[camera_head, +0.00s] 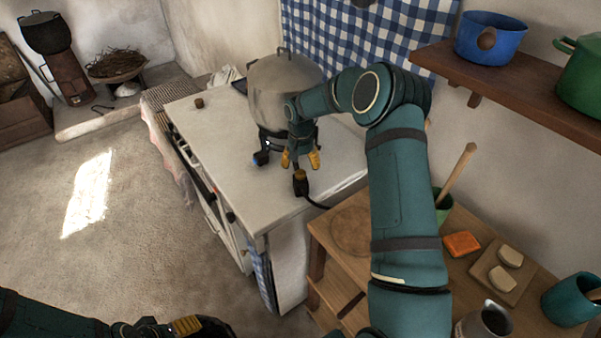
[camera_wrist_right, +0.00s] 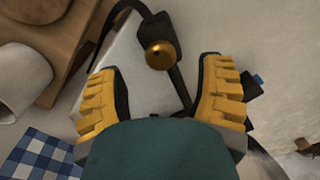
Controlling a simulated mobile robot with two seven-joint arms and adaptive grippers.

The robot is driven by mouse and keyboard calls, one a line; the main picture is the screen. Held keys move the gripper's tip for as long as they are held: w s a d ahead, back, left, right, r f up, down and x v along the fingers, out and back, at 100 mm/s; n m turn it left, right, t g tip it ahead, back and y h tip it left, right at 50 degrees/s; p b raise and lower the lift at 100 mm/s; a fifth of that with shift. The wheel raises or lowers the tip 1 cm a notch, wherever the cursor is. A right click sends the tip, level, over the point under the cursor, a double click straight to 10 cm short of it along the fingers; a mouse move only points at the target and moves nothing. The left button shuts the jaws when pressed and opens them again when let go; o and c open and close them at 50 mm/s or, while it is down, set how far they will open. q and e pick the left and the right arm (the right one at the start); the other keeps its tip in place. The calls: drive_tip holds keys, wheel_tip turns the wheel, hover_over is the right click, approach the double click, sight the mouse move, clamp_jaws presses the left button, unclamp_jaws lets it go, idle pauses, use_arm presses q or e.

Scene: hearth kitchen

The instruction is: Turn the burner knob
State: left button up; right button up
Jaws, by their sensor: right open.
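A black fitting with a brass-coloured round top (camera_head: 300,178) sits on the white counter (camera_head: 220,140), with a black hose running from it. In the right wrist view this brass top (camera_wrist_right: 160,55) lies just beyond and between the fingertips. A small blue-tipped black part (camera_head: 258,160) sticks out from the burner under the big pot; I cannot tell which of the two is the burner knob. My right gripper (camera_head: 300,161) is open and empty, its yellow-padded fingers pointing down beside the pot. My left gripper (camera_head: 188,325) is partly visible at the bottom edge, away from the counter.
A large lidded grey pot (camera_head: 275,85) stands on the burner, close to my right gripper. A wooden table (camera_head: 345,235) with several items stands at right. A wall shelf (camera_head: 520,100) holds a blue pot (camera_head: 490,38) and a green pot (camera_head: 582,80). The counter's left part is mostly clear.

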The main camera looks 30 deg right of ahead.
sight(301, 172)
drive_tip(key=shift+f, duration=2.1)
clamp_jaws()
